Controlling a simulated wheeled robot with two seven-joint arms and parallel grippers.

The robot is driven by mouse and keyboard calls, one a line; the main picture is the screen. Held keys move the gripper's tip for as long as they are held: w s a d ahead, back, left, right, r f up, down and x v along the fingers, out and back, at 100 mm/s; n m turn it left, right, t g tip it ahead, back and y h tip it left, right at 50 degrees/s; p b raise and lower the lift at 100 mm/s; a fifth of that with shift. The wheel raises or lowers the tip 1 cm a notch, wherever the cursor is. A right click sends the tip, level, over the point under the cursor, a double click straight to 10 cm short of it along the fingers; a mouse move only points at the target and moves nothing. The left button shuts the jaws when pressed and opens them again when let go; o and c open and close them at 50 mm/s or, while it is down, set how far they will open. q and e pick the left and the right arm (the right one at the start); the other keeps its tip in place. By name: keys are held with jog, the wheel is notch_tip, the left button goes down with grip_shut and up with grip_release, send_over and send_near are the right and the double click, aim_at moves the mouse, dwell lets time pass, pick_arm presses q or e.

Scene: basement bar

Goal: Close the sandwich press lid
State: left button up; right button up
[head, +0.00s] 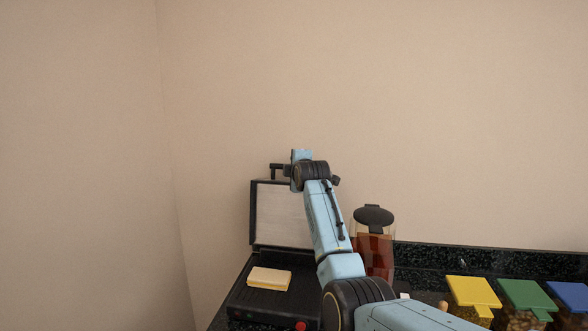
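The sandwich press stands at the left end of the counter. Its lid (279,213) is raised, roughly upright, showing a pale inner plate in a dark frame. The dark lower base (263,302) holds a pale yellow sandwich or bread slice (269,278). My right arm comes in from the lower right and crosses in front of the lid's right part. Its wrist is at the lid's top edge, beside a dark handle-like part (277,168). My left gripper is out of view.
A pitcher of reddish drink (373,248) with a black lid stands just right of my arm. Containers with yellow (472,290), green (525,295) and blue (570,296) lids stand further right. Walls close in behind and to the left.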

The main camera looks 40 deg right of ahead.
jog(key=shift+w+d+f, duration=0.1)
jog(key=shift+w+d, duration=0.05)
jog(key=shift+w, duration=0.15)
jog(key=shift+c, duration=0.5)
grip_shut()
